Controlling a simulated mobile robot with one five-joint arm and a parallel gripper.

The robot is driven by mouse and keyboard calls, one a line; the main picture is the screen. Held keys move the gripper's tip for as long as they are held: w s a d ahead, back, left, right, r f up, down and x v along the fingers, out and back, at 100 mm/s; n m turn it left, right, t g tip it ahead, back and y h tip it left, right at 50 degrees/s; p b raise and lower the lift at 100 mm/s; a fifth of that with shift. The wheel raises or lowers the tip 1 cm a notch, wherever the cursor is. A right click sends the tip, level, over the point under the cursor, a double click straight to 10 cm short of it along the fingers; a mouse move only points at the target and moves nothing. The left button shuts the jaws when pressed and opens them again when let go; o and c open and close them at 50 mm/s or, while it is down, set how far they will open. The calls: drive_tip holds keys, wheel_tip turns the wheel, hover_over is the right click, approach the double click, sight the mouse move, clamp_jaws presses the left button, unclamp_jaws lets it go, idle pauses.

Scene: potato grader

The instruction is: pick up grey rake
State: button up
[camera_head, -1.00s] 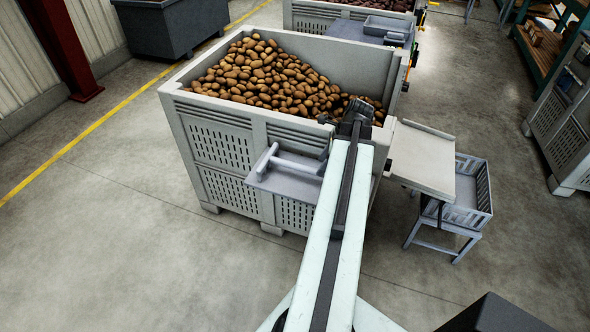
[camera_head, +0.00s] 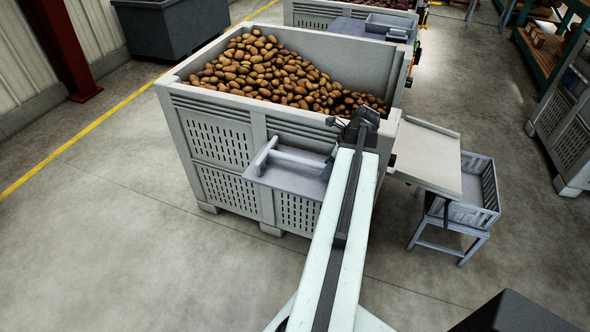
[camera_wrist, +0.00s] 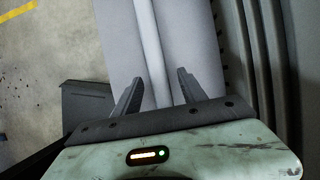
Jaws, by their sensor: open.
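The grey rake (camera_head: 292,157) lies on a grey shelf (camera_head: 285,178) on the near side of a potato bin, its crosspiece at the left end and its handle running right toward my arm. In the wrist view, a pale straight rod, seemingly the rake's handle (camera_wrist: 151,45), runs over the grey shelf (camera_wrist: 195,40) and down between my fingers. My gripper (camera_wrist: 156,82) is open, one finger on each side of the rod's line. Whether the fingers are level with the rod or above it, I cannot tell. In the head view, my arm covers the handle's right end.
The large grey bin (camera_head: 217,145) is full of potatoes (camera_head: 270,75); its ribbed wall is close on the right in the wrist view. A sloping chute (camera_head: 428,158) and a crate on a stand (camera_head: 470,212) are at the right. The floor at left is clear.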

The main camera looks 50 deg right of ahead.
drive_tip(key=shift+f, duration=0.1)
clamp_jaws()
drive_tip(key=shift+p, duration=0.35)
drive_tip(key=shift+r, duration=0.35)
wheel_tip(320, 180, up, 3)
drive_tip(key=p, duration=0.3)
drive_tip(key=s+d+r+p, duration=0.1)
drive_tip(key=s+d, duration=0.2)
drive_tip(key=s, duration=1.2)
drive_tip(key=shift+s+r+p, duration=0.15)
drive_tip(key=shift+s+p, duration=0.2)
drive_tip(key=shift+s, duration=0.05)
